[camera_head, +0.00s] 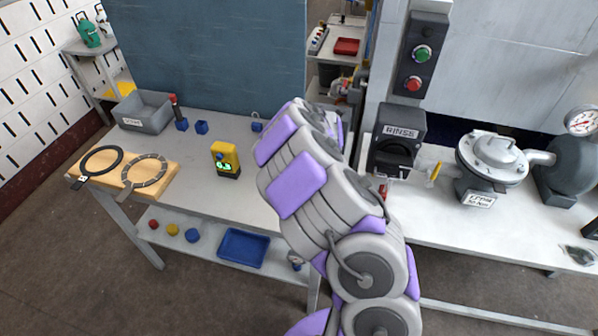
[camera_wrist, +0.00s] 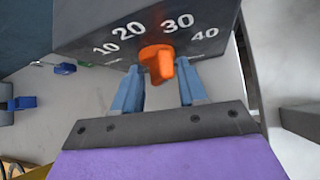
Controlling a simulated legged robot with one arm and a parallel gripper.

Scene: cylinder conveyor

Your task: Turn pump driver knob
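In the wrist view an orange knob (camera_wrist: 157,63) sticks out from a dark grey box (camera_wrist: 215,12) printed with the numbers 10, 20, 30 and 40. The knob's upper end lies between the 20 and the 30. My gripper (camera_wrist: 160,76) has its two blue fingers spread, one on each side of the knob. A gap shows between each finger and the knob, so it is open and holds nothing. In the head view my arm covers the gripper, and I cannot make out the orange knob there.
A dark box marked RINSE (camera_head: 401,133) and a grey round pump housing (camera_head: 492,157) stand right of my arm. A yellow meter (camera_head: 226,158), a grey bin (camera_head: 146,112) and a wooden board (camera_head: 129,177) with rings are on the left bench.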

